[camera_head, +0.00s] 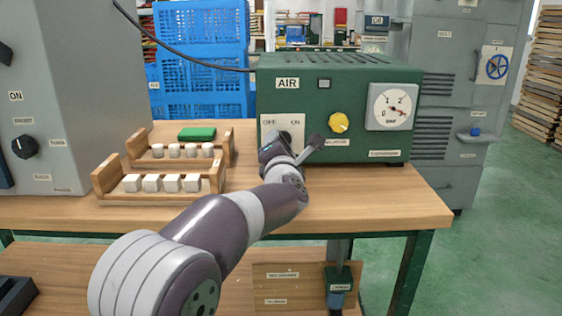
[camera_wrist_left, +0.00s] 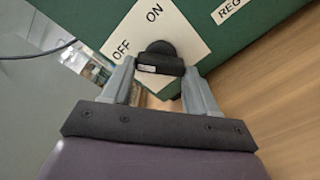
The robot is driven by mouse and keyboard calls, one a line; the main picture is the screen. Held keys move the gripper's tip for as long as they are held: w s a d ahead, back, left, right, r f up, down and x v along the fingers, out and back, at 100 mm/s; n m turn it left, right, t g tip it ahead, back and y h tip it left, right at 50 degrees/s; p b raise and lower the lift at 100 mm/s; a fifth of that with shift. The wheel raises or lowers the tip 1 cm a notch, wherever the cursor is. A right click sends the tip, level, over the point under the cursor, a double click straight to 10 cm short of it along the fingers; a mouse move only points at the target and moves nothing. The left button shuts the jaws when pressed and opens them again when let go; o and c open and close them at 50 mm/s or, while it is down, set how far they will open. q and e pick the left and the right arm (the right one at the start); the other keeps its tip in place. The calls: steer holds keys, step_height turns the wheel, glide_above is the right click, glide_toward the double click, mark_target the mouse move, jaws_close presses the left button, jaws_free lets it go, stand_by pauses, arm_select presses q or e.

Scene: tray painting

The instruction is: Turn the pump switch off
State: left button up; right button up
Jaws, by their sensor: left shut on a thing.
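The green air unit (camera_head: 340,85) stands on the wooden table, with a white plate (camera_head: 270,124) marked OFF and ON on its front. The black pump switch knob (camera_wrist_left: 160,58) sits on that plate, below the OFF and ON words in the left wrist view. My left gripper (camera_wrist_left: 160,72) has one finger on each side of the knob and is shut on it. In the head view my left gripper (camera_head: 277,147) is at the plate and hides the knob. Which mark the knob points to I cannot tell. My right gripper is not in view.
A yellow knob (camera_head: 339,122) and a pressure gauge (camera_head: 392,106) are right of the switch on the unit. Wooden racks (camera_head: 160,199) with white blocks stand left of my arm. A grey cabinet (camera_head: 80,90) is at far left. The table's right front is clear.

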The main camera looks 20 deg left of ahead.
arm_select(q)
steer(key=shift+f+n+b, duration=0.15)
steer(key=shift+n+b, duration=0.65)
steer(key=shift+n, duration=0.2)
steer(key=o, duration=1.1)
steer(key=shift+c, duration=0.2)
steer(key=p+v, duration=0.1)
steer(key=v, duration=1.1)
steer(key=shift+d+r+p, duration=0.1)
steer(key=shift+r+p, duration=0.1)
steer(key=shift+p, duration=0.15)
steer(key=shift+s+f, duration=0.1)
steer(key=shift+s, duration=0.25)
